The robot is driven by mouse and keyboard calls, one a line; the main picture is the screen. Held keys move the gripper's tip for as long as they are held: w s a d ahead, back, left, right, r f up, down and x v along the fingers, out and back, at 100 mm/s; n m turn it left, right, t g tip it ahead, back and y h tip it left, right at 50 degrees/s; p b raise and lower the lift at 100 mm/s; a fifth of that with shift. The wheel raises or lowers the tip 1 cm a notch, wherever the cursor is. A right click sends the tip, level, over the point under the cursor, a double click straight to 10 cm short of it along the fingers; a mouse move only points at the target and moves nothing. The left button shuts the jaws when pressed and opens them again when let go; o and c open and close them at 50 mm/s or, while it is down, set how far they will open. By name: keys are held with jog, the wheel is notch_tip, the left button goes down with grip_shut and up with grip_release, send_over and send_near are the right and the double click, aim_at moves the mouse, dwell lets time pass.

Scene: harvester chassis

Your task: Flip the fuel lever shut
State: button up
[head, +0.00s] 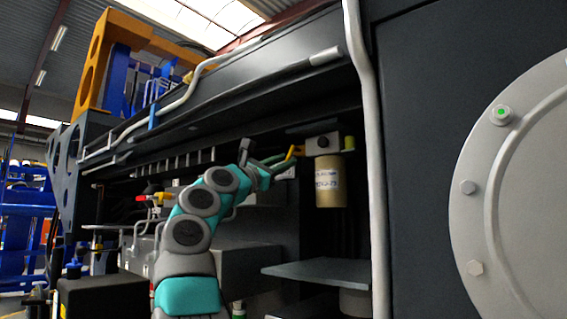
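A small yellow-orange lever (293,152) sticks out to the left of the filter head (322,144), above a tan cylindrical filter (330,182) with handwriting on it. It looks like the fuel lever. My gripper (268,160) is at the end of my teal and grey arm, just left of the lever and close to it. I cannot tell whether they touch. The fingers are small and partly overlapped by the wrist, so their opening is unclear. Nothing is visibly held.
A grey vertical pipe (367,160) stands right of the filter, beside a large dark panel (425,150) and a round bolted cover (520,190). A flat grey shelf (330,272) lies below the filter. A red-handled fitting (143,198) is left of my arm.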

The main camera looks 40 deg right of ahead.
jog(key=b+v, duration=0.5)
jog(key=v, duration=0.2)
jog(key=shift+a+f, duration=0.15)
jog(key=shift+a, duration=0.25)
